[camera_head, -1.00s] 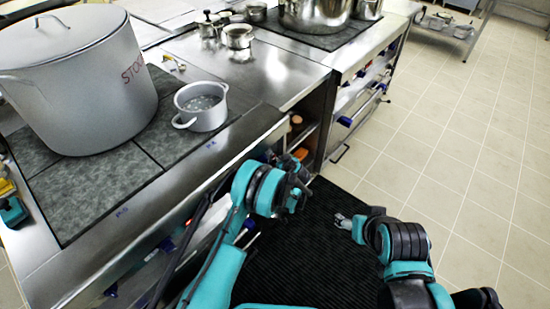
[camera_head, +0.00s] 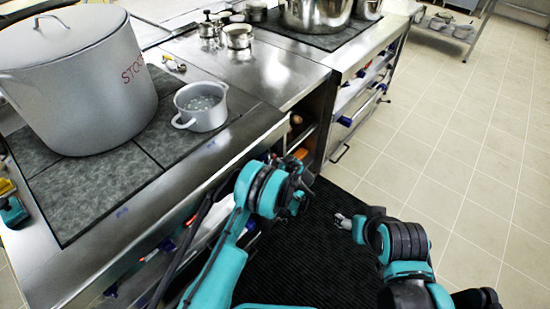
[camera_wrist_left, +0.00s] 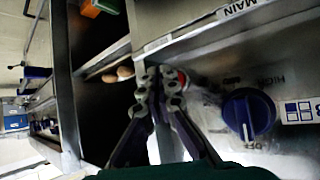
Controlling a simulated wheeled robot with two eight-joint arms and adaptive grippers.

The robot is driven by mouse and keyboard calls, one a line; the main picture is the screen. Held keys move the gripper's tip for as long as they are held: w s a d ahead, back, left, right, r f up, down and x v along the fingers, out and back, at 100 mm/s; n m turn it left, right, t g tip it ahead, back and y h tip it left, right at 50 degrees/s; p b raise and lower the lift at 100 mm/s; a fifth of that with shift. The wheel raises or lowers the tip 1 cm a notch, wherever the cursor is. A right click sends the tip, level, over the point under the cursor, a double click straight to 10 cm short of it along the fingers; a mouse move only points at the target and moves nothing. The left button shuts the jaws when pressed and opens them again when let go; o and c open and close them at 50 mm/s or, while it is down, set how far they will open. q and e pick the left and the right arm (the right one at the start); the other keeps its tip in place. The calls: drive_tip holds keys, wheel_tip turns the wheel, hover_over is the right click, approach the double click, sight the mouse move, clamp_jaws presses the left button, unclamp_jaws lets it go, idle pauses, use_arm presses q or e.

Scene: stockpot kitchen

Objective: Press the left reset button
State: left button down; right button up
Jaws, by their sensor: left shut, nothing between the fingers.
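My left gripper (camera_wrist_left: 160,82) is shut and empty in the left wrist view, its fingertips close in front of the steel stove panel (camera_wrist_left: 208,70). A small red spot (camera_wrist_left: 182,77), likely the reset button, shows right at the fingertips and is mostly covered by them. I cannot tell whether they touch it. A blue control knob (camera_wrist_left: 248,113) sits to the right on the panel. In the head view my left wrist hides the button and fingers beside the stove front. My right gripper (camera_head: 343,221) hangs over the dark mat, too small to read.
A large stockpot (camera_head: 85,85) and a small pot (camera_head: 205,117) stand on the stove top. Left of the panel in the wrist view is an open shelf bay (camera_wrist_left: 105,50) with brown items. A black floor mat (camera_head: 300,255) lies below; the tiled floor at right is clear.

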use_arm(q)
drive_tip(key=shift+d, duration=0.1)
drive_tip(key=s+d, duration=0.1)
drive_tip(key=d, duration=0.1)
drive_tip(key=s+d, duration=0.2)
idle(0.6)
idle(0.6)
